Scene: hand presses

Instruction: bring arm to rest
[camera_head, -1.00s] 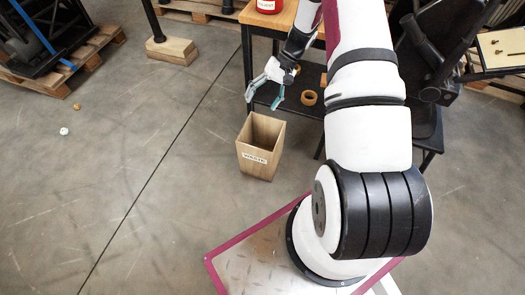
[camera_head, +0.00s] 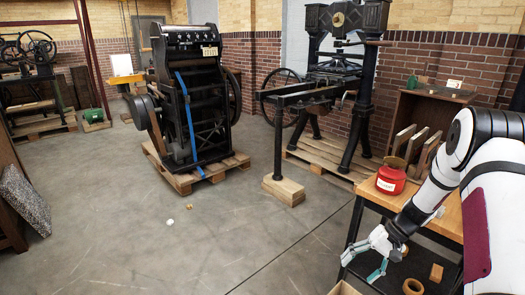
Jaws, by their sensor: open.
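My arm (camera_head: 478,150) comes in from the right edge, in front of the wooden bench. My gripper (camera_head: 361,262) hangs low at the lower right, beside the bench's front left leg. Its grey and teal fingers are spread apart and nothing shows between them. Part of my arm runs out of the picture at the right.
A red tin (camera_head: 391,180) stands on the wooden bench (camera_head: 448,219). A tape roll (camera_head: 413,287) and a small block (camera_head: 436,272) lie on its lower shelf. The waste bin's rim (camera_head: 343,289) shows at the bottom. Presses on pallets (camera_head: 197,176) stand behind; the middle floor is mostly clear.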

